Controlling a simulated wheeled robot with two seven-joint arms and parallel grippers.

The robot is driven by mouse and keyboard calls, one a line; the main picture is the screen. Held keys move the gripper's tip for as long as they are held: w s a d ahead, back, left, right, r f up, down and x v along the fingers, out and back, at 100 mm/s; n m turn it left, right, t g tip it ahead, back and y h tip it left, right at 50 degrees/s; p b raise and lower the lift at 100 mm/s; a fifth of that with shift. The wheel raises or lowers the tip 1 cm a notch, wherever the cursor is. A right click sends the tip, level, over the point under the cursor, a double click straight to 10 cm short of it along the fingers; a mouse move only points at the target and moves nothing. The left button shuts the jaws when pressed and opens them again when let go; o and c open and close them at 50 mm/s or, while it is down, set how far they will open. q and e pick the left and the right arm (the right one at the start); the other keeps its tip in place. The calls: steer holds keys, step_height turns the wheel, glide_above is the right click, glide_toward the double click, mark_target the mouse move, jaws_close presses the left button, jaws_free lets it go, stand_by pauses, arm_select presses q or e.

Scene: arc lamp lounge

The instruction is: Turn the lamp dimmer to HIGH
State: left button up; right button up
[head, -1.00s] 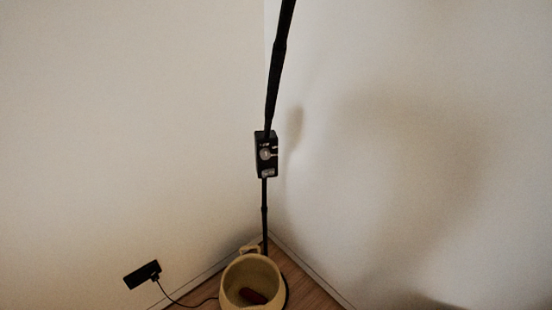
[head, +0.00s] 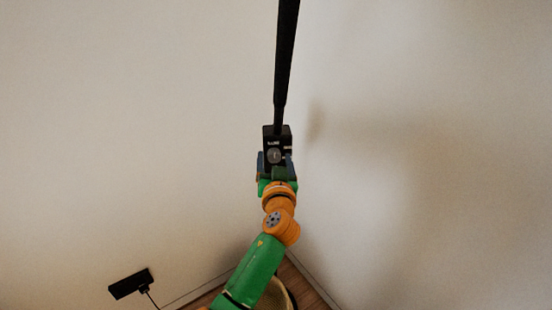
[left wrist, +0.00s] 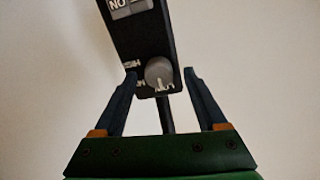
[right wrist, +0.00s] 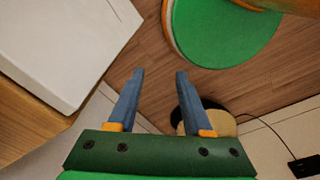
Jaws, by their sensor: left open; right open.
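The black dimmer box (head: 270,133) is on the dark lamp pole (head: 286,60) in the head view. Its round grey knob (head: 274,156) faces me. Small white lettering beside the knob is hard to read. My left gripper (head: 275,160) is open, with a finger on either side of the knob; contact cannot be told. My right gripper (right wrist: 160,73) is open and empty above the floor.
A beige pot (head: 279,292) stands on the wood floor below, mostly hidden by my left arm. A black plug (head: 130,284) with a cord is at the lower left. Walls meet behind the pole. A white block-like surface (right wrist: 75,40) is near my right gripper.

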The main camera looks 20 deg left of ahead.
arm_select(q)
steer(key=shift+w, duration=0.3)
steer(key=shift+s, duration=0.1)
jaws_close()
